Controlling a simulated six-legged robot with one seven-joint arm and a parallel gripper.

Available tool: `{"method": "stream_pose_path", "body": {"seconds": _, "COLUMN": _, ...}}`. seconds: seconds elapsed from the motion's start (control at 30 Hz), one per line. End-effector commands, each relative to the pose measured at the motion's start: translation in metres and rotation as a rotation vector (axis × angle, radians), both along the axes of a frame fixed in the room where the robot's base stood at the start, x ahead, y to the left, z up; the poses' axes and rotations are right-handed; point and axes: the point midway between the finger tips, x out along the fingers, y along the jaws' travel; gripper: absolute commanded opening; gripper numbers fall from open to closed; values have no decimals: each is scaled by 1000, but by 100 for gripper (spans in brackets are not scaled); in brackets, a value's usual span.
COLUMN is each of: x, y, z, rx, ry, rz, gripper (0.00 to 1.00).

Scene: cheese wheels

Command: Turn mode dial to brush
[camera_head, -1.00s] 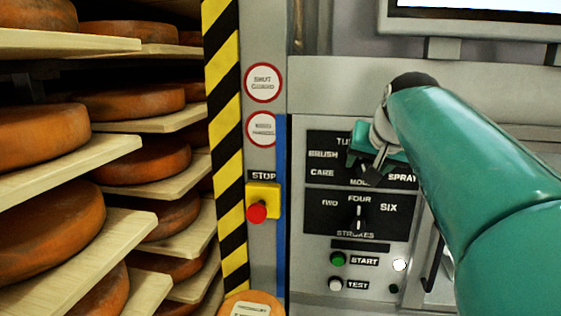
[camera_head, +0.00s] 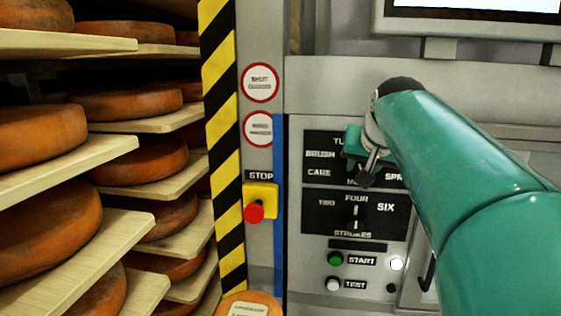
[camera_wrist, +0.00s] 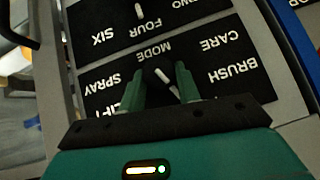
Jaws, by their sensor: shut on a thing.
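The mode dial panel (camera_head: 318,164) is the upper black plate on the grey machine, with BRUSH and CARE at its left and a partly covered SPRAY at its right. In the wrist view the panel (camera_wrist: 215,55) appears upside down. The mode dial (camera_wrist: 163,76) is a dark knob with a white line, slanted in that view. My gripper (camera_wrist: 165,83) is shut on the dial, one teal finger on each side. In the head view my gripper (camera_head: 360,158) covers the dial, so its pointer is hidden there.
Below is the strokes dial (camera_head: 356,215), then a green START button (camera_head: 335,259) and a white TEST button (camera_head: 334,284). A red stop button (camera_head: 254,212) on a yellow box sits left of the panel. Shelves of cheese wheels (camera_head: 135,161) stand at the far left.

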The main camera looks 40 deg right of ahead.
Motion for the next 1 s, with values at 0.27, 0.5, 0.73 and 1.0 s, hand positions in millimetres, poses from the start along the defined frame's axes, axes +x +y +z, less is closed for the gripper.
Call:
{"method": "stream_pose_path", "body": {"seconds": 0.27, "x": 2, "y": 1, "z": 0, "rx": -104, "ry": 120, "rz": -1, "gripper": 10}}
{"method": "stream_pose_path", "body": {"seconds": 0.5, "x": 4, "y": 3, "z": 0, "rx": -239, "ry": 274, "rz": 0, "gripper": 10}}
{"method": "stream_pose_path", "body": {"seconds": 0.73, "x": 6, "y": 5, "z": -1, "rx": -360, "ry": 411, "rz": 0, "gripper": 10}}
{"method": "stream_pose_path", "body": {"seconds": 1.0, "x": 7, "y": 6, "z": -2, "rx": -455, "ry": 519, "rz": 1, "gripper": 10}}
